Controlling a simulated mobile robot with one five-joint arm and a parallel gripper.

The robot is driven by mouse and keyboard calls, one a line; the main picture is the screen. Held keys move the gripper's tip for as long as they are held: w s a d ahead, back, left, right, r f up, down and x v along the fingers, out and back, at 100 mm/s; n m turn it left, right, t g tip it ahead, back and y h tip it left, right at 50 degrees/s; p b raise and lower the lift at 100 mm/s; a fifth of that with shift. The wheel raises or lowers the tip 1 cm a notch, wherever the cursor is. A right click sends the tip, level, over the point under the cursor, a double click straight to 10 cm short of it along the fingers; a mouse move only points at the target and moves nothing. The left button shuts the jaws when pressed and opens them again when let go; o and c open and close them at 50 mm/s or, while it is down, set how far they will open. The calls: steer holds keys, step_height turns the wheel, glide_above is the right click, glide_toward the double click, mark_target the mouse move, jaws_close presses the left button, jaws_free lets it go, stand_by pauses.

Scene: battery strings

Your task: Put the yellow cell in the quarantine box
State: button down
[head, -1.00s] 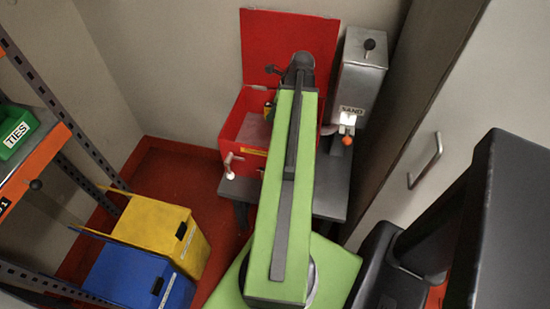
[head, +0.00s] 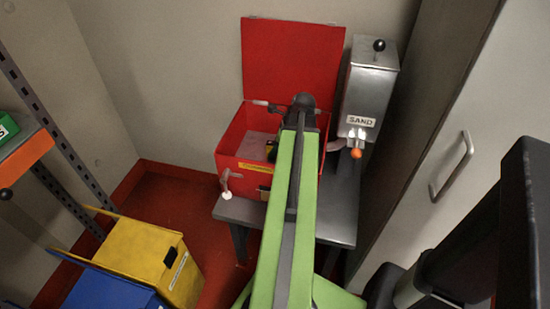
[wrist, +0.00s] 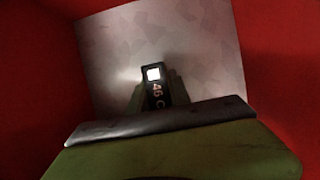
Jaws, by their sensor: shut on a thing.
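The open red box (head: 229,165) stands on a grey table, its lid (head: 290,62) raised behind it. In the wrist view, its red wall (wrist: 280,70) and pale grey floor (wrist: 200,50) surround my gripper (wrist: 155,97). My gripper is shut on a dark-faced cell (wrist: 153,88) with a lit white square and orange characters reading about "46 C". The cell's yellow colour does not show clearly in this view. In the head view my green arm reaches over the box's front and hides most of the gripper. A small dark and yellow part shows beside the arm's end, inside the box.
A grey sand dispenser (head: 367,90) with an orange-tipped spout stands right of the box. A handle with a white knob (head: 226,195) sticks out at the box's front left. Yellow (head: 140,250) and blue (head: 105,292) bins stand at lower left. A cabinet door (head: 500,140) is at right.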

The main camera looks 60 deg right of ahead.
steer(key=shift+f, duration=0.95)
steer(key=shift+r, duration=0.25)
steer(key=shift+f, duration=0.25)
steer(key=c, duration=1.2)
jaws_free()
steer(key=shift+r, duration=0.1)
steer(key=shift+r, duration=0.3)
steer(key=p+v, duration=1)
steer(key=v, duration=0.1)
steer(key=shift+r+p, duration=0.25)
steer(key=shift+p, duration=0.15)
steer(key=shift+s+r, duration=0.1)
steer(key=shift+s, duration=0.05)
